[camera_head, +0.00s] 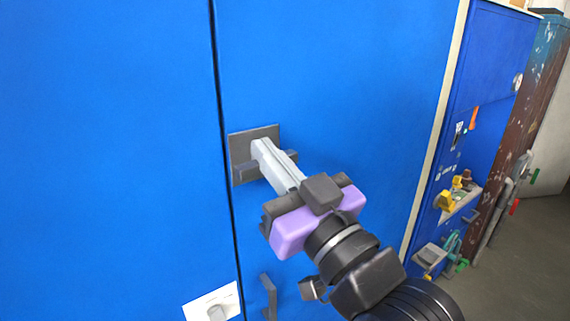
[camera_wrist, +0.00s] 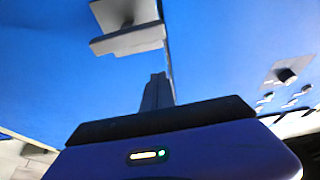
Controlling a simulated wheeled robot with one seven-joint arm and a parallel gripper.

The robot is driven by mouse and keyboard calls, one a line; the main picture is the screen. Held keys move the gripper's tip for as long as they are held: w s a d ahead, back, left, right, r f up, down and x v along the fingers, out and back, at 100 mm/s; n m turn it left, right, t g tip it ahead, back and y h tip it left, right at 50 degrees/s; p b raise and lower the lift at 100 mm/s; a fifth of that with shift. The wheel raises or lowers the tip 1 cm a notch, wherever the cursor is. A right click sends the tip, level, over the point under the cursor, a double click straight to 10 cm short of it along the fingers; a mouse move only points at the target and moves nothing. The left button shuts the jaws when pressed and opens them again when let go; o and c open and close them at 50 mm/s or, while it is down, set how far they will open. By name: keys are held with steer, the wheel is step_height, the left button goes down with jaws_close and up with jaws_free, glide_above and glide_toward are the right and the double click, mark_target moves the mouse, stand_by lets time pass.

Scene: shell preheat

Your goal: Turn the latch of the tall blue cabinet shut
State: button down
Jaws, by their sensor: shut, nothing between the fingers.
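The tall blue cabinet (camera_head: 330,70) fills most of the head view, with a dark vertical seam between its two doors. Just right of the seam is the latch, a dark bar (camera_head: 245,174) lying roughly level across a square grey plate (camera_head: 239,147). My gripper (camera_head: 259,147) is shut and empty, its pale fingers pointing at the plate and covering the bar's middle; I cannot tell whether they touch. In the wrist view, the shut fingers (camera_wrist: 156,88) are near a seam, with a grey bar on a plate (camera_wrist: 128,40) above and to the left.
A dark handle (camera_head: 269,297) and a white plate with a grey knob (camera_head: 214,306) are lower on the cabinet. To the right stand a blue panel (camera_head: 490,70) with small fittings and a worn brown cabinet (camera_head: 528,95). Open floor (camera_head: 515,250) shows at far right.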

steer(key=shift+w+a+f+p, duration=0.25)
steer(key=shift+w+a+f, duration=0.1)
steer(key=shift+w+f, duration=0.35)
steer(key=shift+w+a+f+p, duration=0.25)
steer(key=shift+w+a+f, duration=0.15)
steer(key=shift+f, duration=0.45)
steer(key=shift+f+b, duration=0.1)
steer(key=shift+b, duration=0.2)
steer(key=shift+n+b, duration=0.5)
steer(key=shift+b, duration=0.05)
